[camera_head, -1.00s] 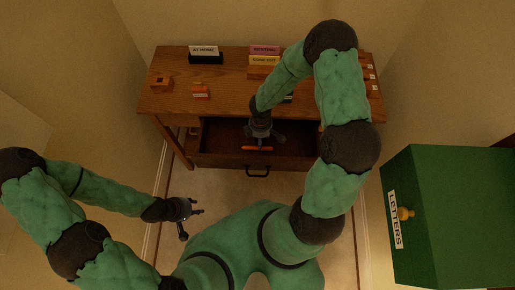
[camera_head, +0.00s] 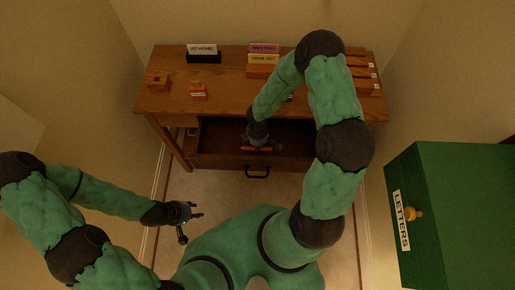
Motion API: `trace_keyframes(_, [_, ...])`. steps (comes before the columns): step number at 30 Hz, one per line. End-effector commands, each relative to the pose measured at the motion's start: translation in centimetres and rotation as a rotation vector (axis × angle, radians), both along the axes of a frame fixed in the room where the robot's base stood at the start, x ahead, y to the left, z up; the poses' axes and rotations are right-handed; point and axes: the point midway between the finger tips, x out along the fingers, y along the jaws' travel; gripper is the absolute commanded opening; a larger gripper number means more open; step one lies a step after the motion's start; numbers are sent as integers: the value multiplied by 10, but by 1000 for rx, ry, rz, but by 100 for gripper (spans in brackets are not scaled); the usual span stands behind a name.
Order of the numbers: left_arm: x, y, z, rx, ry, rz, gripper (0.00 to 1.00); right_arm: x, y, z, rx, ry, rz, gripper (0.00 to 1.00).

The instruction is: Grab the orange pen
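The orange pen (camera_head: 257,149) lies across the open desk drawer (camera_head: 222,135), near its front wall. My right gripper (camera_head: 262,146) reaches down into the drawer right over the pen and partly covers it. Its fingers look spread, one to the left and one to the right; I see no sign of them closed on the pen. My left gripper (camera_head: 192,226) is open and empty, low over the floor in front of the desk's left side.
The wooden desk (camera_head: 225,92) carries sign cards, "AT HOME" (camera_head: 202,49) among them, a small wooden block (camera_head: 159,83) and an orange labelled item (camera_head: 198,92). A green "LETTERS" box (camera_head: 455,200) stands at right. Floor shows before the drawer.

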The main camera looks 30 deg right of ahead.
Motion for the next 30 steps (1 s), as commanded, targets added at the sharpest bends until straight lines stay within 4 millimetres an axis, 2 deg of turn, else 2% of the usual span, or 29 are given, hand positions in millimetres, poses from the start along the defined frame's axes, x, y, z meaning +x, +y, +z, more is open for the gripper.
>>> trace_keyframes(2, [0,0,0,0,0,0,40,0,0,0,0,0,0,0])
trace_keyframes(11, [0,0,0,0,0,0,40,0,0,1,0,0,0,0])
trace_keyframes(14, [0,0,4,0,0,0,40,1,0,7,-1,-2,1,0])
trace_keyframes(24, [0,0,31,0,0,0,40,1,0,68,-1,-2,0,0])
trace_keyframes(30, [0,0,41,0,0,0,40,1,0,94,-1,-1,0,0])
